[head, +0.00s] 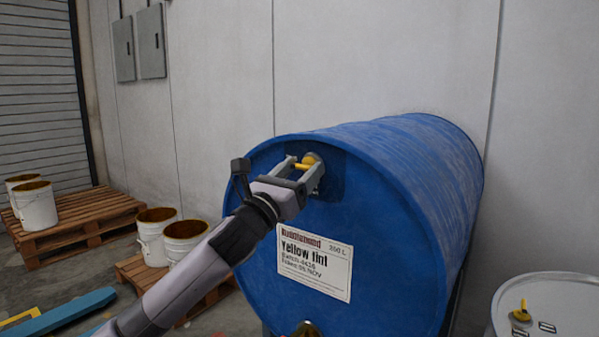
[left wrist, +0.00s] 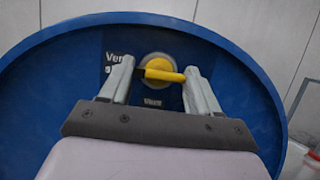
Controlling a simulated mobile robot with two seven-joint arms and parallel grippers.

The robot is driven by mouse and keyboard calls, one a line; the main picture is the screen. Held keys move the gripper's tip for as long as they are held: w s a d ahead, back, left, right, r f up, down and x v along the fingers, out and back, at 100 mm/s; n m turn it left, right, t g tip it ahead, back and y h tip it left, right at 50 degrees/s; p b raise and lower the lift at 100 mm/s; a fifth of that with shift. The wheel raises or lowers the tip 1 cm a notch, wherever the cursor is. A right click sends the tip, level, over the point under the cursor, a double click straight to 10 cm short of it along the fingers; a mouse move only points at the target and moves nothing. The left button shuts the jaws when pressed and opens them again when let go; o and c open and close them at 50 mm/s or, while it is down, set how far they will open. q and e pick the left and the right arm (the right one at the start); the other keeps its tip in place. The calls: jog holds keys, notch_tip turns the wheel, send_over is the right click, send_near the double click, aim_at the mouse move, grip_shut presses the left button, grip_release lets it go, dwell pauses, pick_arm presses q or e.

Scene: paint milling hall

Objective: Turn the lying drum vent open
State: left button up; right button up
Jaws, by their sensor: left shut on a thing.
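The blue drum (head: 375,200) lies on its side, its round end facing me, with a white "Yellow tint" label (head: 315,264). Near the top of that end is the vent (head: 312,158), a round fitting with a yellow handle. In the left wrist view the yellow handle (left wrist: 165,73) lies nearly level, dipping slightly to the right, with "Vent" printed below and partly hidden lettering on the left. My left gripper (head: 304,168) is at the vent, shut on the handle between its fingers (left wrist: 160,72). My right gripper is not in view.
A brass-coloured fitting (head: 306,328) shows at the drum's lower edge. A white drum top (head: 560,300) with a yellow-handled fitting stands at lower right. Pails (head: 36,207) and pallets (head: 85,220) stand on the left. The wall is close behind the drum.

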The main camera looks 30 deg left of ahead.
pick_arm(q)
jog(key=shift+n, duration=0.4)
jog(key=n+y+p, duration=0.1)
jog(key=n, duration=0.1)
jog(key=shift+d+n+y, duration=0.15)
jog(key=shift+n+y, duration=0.15)
jog(key=n+y+p, duration=0.1)
jog(key=n+y, duration=0.1)
jog(key=n, duration=0.1)
jog(key=shift+r+n+g, duration=0.15)
jog(key=shift+n+g, duration=0.15)
jog(key=shift+n, duration=0.1)
jog(key=n+y+p, duration=0.1)
jog(key=n, duration=0.1)
jog(key=n+g+y+p, duration=0.1)
jog(key=n+p, duration=0.1)
jog(key=n, duration=0.1)
jog(key=shift+d+r, duration=0.1)
jog(key=n+g+y+p, duration=0.1)
jog(key=n, duration=0.2)
jog(key=n+g, duration=0.1)
jog(key=n, duration=0.2)
jog(key=shift+y, duration=0.3)
jog(key=shift+n+g, duration=0.9)
jog(key=shift+n, duration=1.1)
